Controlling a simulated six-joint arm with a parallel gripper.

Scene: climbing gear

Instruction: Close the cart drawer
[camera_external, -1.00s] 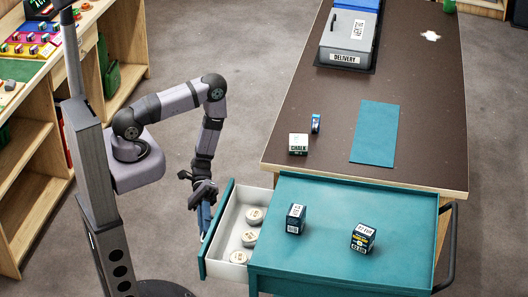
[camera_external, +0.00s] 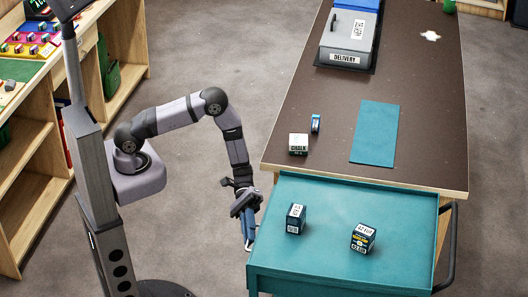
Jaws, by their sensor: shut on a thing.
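The teal cart (camera_external: 330,222) stands at the front right. Its drawer no longer sticks out on the left side; no drawer interior or white tins show, and the drawer front appears flush with the cart's left side, mostly hidden from this angle. My gripper (camera_external: 248,242) points down against the cart's left edge, shut on the drawer handle, which the fingers hide.
Two dark boxes stand on the cart top, one at the left (camera_external: 296,219) and one at the right (camera_external: 363,238). A brown table (camera_external: 430,110) behind the cart holds a chalk box (camera_external: 298,144), a teal mat (camera_external: 375,132) and a grey delivery box (camera_external: 347,40).

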